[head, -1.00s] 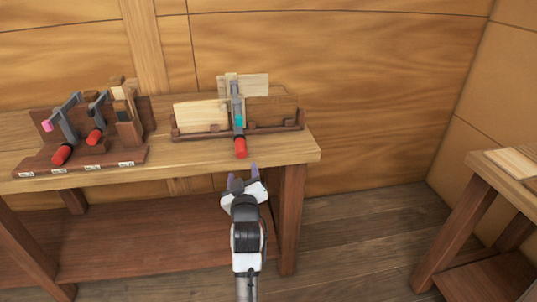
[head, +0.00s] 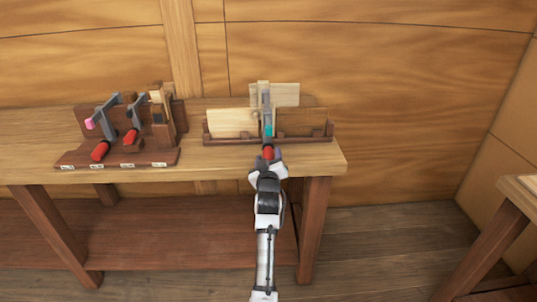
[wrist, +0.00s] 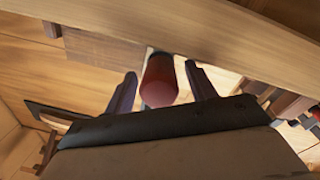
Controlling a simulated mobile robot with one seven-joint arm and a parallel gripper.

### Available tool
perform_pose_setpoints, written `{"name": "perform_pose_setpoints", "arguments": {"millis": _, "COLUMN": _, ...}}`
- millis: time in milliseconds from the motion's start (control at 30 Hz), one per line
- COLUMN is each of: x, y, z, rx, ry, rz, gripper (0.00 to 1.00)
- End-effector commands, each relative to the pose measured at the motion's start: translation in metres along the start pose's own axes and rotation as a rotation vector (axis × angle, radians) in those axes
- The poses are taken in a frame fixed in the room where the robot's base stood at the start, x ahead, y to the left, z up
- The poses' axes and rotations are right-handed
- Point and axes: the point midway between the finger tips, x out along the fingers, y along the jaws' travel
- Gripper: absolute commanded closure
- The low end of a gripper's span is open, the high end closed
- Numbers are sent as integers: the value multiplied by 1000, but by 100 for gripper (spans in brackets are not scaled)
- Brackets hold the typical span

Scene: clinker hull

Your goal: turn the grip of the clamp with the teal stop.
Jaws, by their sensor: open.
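The clamp with the teal stop (head: 268,130) stands upright at the wooden boards on the bench, its grey bar rising above them. Its red grip (head: 268,153) points down toward the bench's front. My gripper (head: 268,160) is right at the grip, seen from behind in the head view. In the wrist view the red grip (wrist: 160,80) lies between the two open fingers of my gripper (wrist: 161,88), with a gap visible on each side. The fingers do not appear to touch it. The fingertips are hidden in the head view.
A wooden rack (head: 75,158) at the left of the bench holds two more clamps with red grips, one with a pink stop (head: 90,124). A pale board (head: 233,122) leans left of the teal-stop clamp. Another table (head: 520,195) stands at the right.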

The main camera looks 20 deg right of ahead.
Motion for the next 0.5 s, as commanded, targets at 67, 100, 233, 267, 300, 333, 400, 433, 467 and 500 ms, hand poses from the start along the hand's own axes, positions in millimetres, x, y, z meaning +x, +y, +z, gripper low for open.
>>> {"name": "perform_pose_setpoints", "arguments": {"millis": 67, "x": 6, "y": 0, "z": -1, "rx": 0, "ry": 0, "rz": 0, "gripper": 44}}
{"name": "perform_pose_setpoints", "arguments": {"millis": 100, "x": 8, "y": 0, "z": -1, "rx": 0, "ry": 1, "rz": 0, "gripper": 44}}
{"name": "perform_pose_setpoints", "arguments": {"millis": 233, "x": 12, "y": 0, "z": 0, "rx": 0, "ry": 0, "rz": 0, "gripper": 44}}
{"name": "perform_pose_setpoints", "arguments": {"millis": 267, "x": 12, "y": 0, "z": 0, "rx": 0, "ry": 0, "rz": 0, "gripper": 44}}
{"name": "perform_pose_setpoints", "arguments": {"millis": 300, "x": 12, "y": 0, "z": 0, "rx": 0, "ry": 0, "rz": 0, "gripper": 44}}
{"name": "perform_pose_setpoints", "arguments": {"millis": 333, "x": 12, "y": 0, "z": 0, "rx": 0, "ry": 0, "rz": 0, "gripper": 44}}
{"name": "perform_pose_setpoints", "arguments": {"millis": 400, "x": 12, "y": 0, "z": 0, "rx": 0, "ry": 0, "rz": 0, "gripper": 44}}
{"name": "perform_pose_setpoints", "arguments": {"millis": 433, "x": 12, "y": 0, "z": 0, "rx": 0, "ry": 0, "rz": 0, "gripper": 44}}
{"name": "perform_pose_setpoints", "arguments": {"millis": 467, "x": 12, "y": 0, "z": 0, "rx": 0, "ry": 0, "rz": 0, "gripper": 44}}
{"name": "perform_pose_setpoints", "arguments": {"millis": 500, "x": 12, "y": 0, "z": 0, "rx": 0, "ry": 0, "rz": 0, "gripper": 50}}
